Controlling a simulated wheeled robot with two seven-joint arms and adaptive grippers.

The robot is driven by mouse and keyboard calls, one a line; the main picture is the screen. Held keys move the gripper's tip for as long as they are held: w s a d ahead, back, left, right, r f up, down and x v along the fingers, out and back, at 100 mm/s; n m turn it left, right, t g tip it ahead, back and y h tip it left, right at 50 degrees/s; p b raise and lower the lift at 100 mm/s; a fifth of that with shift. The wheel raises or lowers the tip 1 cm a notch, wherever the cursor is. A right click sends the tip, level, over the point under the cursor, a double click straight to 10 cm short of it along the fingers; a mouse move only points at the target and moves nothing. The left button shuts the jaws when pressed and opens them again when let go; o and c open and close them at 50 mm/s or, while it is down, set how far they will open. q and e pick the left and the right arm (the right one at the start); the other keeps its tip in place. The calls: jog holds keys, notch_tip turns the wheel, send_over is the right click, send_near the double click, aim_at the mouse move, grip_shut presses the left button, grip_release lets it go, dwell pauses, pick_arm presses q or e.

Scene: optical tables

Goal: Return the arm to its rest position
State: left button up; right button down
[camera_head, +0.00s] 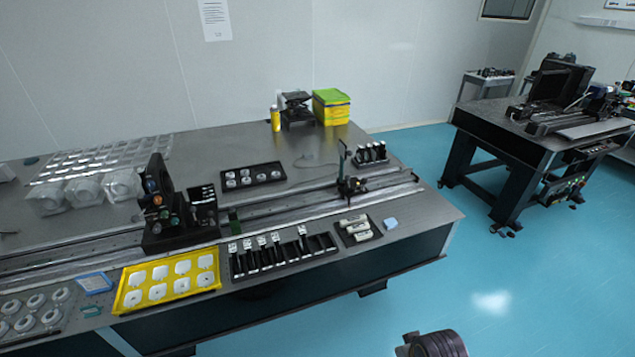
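A dark, rounded, ribbed part, which looks like a piece of my own arm, shows at the bottom edge right of centre. It is over the blue floor (520,270), clear of the optical table (425,215). No gripper fingers can be made out in the head view. Neither my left gripper nor my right gripper is in view, so I cannot see whether they hold anything.
The table bears a long rail (285,210), a black optics assembly (160,205), a yellow tray (130,300) of white pieces and a black rack (280,256). A green-yellow box (331,107) stands at the back. A second table (500,135) is at right. Open floor lies between.

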jog(key=s+f+g+b, duration=0.1)
jog(key=s+f, duration=0.1)
jog(key=f, duration=1.3)
jog(key=s+f+b, duration=0.1)
jog(key=s+f, duration=0.2)
jog(key=f, duration=1.1)
jog(key=s+d+f, duration=0.2)
jog(key=s+f, duration=0.8)
jog(key=s+d+f+g+b, duration=0.1)
jog(key=s+d+f, duration=0.1)
jog(key=s+f, duration=0.8)
jog(key=shift+s+d, duration=0.15)
jog(key=shift+s, duration=0.55)
jog(key=shift+w+n, duration=0.15)
jog(key=shift+n, duration=0.15)
